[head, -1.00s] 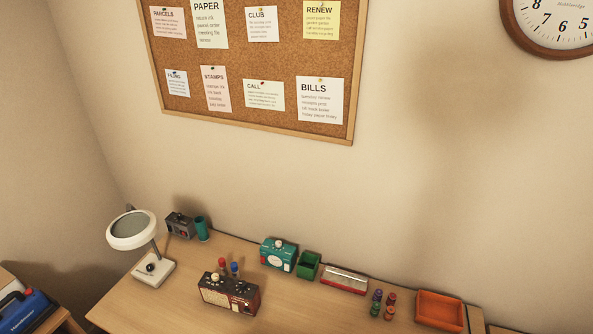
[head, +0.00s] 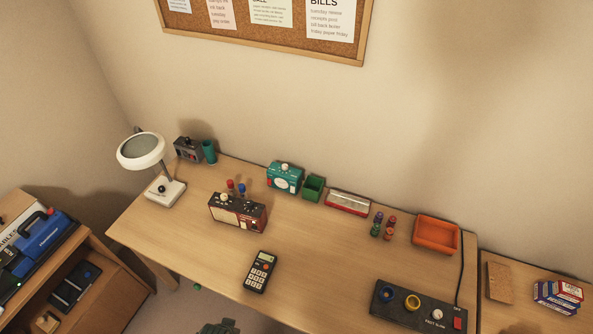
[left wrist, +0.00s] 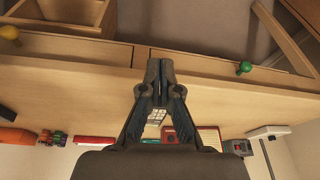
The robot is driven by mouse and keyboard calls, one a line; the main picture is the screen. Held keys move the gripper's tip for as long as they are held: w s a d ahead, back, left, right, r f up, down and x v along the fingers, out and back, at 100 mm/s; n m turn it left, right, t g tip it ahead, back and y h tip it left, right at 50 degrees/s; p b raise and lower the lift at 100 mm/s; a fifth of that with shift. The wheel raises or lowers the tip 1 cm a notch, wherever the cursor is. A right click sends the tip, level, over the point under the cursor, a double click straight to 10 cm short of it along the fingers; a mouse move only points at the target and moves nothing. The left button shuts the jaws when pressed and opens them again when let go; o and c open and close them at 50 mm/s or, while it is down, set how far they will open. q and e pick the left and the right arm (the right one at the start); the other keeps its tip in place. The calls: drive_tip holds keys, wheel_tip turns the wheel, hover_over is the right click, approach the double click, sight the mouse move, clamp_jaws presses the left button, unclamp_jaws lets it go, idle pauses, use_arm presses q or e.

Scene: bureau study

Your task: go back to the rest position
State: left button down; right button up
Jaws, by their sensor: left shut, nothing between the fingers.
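My left gripper (left wrist: 159,72) is shut and empty in the left wrist view, its fingertips together in front of the desk's front edge. A dark part at the bottom edge of the head view (head: 220,326) looks like this gripper, in front of the desk and apart from it. My right gripper is in neither view.
The desk (head: 190,250) bears a black calculator (head: 261,272), a red radio (head: 237,212), a white lamp (head: 165,190), an orange tray (head: 436,235) and a dark control panel (head: 418,307). A wooden cabinet (head: 110,280) stands at left. Floor shows between cabinet and desk.

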use_arm(q)
drive_tip(key=s+f+g+b, duration=0.1)
drive_tip(key=s+f, duration=0.2)
drive_tip(key=f, duration=0.9)
drive_tip(key=s+f, duration=0.2)
drive_tip(key=f, duration=1)
drive_tip(key=s+a+f+g, duration=0.1)
drive_tip(key=s+a+f, duration=0.2)
drive_tip(key=s+f, duration=1)
drive_tip(key=s, duration=0.2)
drive_tip(key=shift+s+f+b, duration=0.2)
drive_tip(key=shift+s+b, duration=0.15)
drive_tip(key=shift+s, duration=0.1)
